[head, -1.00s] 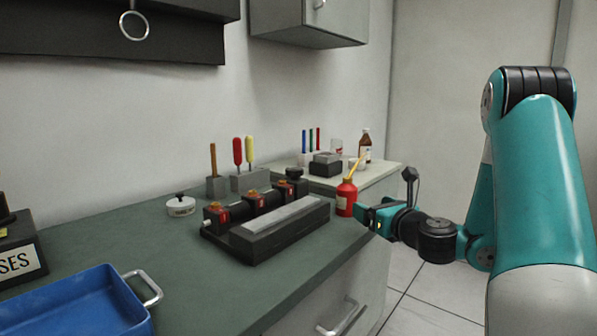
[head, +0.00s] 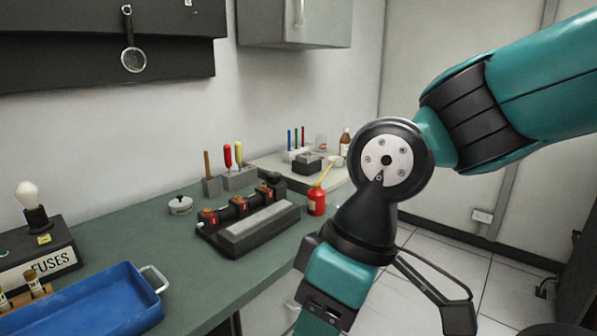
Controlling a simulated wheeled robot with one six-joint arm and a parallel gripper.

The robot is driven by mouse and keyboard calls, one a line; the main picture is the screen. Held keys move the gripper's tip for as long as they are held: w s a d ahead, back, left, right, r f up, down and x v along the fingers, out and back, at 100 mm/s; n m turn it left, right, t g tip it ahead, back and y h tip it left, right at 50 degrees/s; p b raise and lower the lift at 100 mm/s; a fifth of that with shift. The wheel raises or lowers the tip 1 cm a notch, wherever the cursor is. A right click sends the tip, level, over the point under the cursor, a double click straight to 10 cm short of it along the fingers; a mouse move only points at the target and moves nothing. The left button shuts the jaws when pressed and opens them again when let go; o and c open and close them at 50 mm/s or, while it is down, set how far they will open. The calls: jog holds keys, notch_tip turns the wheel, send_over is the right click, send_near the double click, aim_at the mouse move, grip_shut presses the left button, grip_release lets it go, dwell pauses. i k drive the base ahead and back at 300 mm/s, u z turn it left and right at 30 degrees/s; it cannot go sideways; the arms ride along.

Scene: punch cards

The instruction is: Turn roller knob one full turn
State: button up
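A black device with a long grey bar (head: 258,222) stands on the green counter. Behind the bar runs a dark roller-like row with several orange-topped, red-marked blocks (head: 242,205). A dark round knob-like part (head: 271,178) shows at its far right end; I cannot tell for sure that it is the roller knob. My gripper (head: 324,308) hangs low at the bottom middle, in front of the counter's edge and apart from the device. Its fingertips are not clearly visible, so its opening does not show. Nothing is seen held.
A red bottle (head: 316,202) stands right of the device, near my arm. A lidded white pot (head: 180,205), tool holders (head: 240,177), a blue tray (head: 95,305) and a fuses box (head: 35,255) share the counter (head: 190,260). Bare counter lies before the device.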

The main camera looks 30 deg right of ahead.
aim_at(274, 177)
jog(key=z, duration=1.85)
jog(key=i, duration=2.85)
jog(key=u, duration=3.8)
jog(key=i, duration=0.5)
jog(key=z, duration=0.05)
